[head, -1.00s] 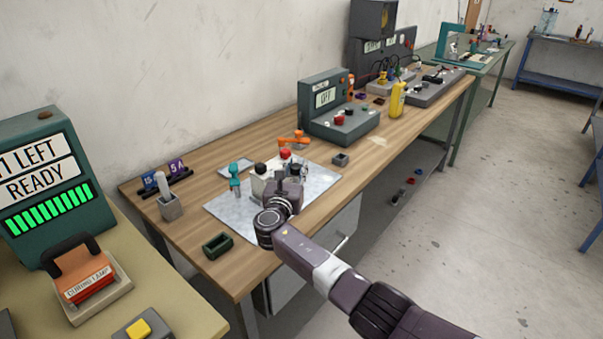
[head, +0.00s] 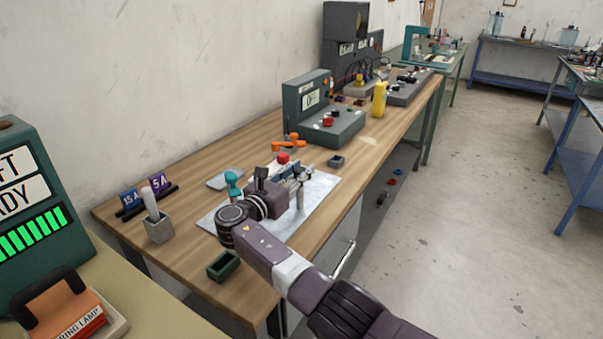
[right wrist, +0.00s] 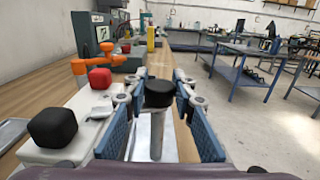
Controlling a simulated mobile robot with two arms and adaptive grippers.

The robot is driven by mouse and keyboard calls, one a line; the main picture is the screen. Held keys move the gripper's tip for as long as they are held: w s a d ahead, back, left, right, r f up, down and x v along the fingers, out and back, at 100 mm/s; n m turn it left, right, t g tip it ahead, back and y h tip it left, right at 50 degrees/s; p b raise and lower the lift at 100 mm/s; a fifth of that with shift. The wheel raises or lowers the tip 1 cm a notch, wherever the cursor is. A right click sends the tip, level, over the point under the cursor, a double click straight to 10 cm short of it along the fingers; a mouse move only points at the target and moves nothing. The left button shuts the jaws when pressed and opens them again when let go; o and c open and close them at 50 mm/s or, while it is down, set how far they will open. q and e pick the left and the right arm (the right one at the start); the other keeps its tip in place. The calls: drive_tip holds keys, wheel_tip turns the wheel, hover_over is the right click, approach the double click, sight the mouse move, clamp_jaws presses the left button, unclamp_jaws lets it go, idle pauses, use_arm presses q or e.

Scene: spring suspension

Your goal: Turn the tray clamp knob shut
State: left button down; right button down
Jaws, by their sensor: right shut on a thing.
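My right gripper (right wrist: 157,115) is over the grey metal plate (head: 322,189) on the wooden bench. It is shut on a grey upright post with a round black knob (right wrist: 158,93) on top, between its blue finger pads. The post also shows below the fingers in the head view (head: 300,196). No label shows, so I cannot tell for sure that this is the tray clamp knob. A white block (right wrist: 72,138) beside the gripper carries a black cap (right wrist: 52,126) and a red cap (right wrist: 100,78). My left gripper is not in view.
An orange lever (head: 289,142) stands behind the red cap, and a teal clamp (head: 232,182) stands left of the gripper. A dark green tray (head: 223,265) lies at the near edge. A green meter box (head: 306,92) stands farther along the bench.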

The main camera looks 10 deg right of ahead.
sight(296, 173)
drive_tip(key=c, duration=1.6)
unclamp_jaws()
drive_tip(key=shift+v, duration=3.75)
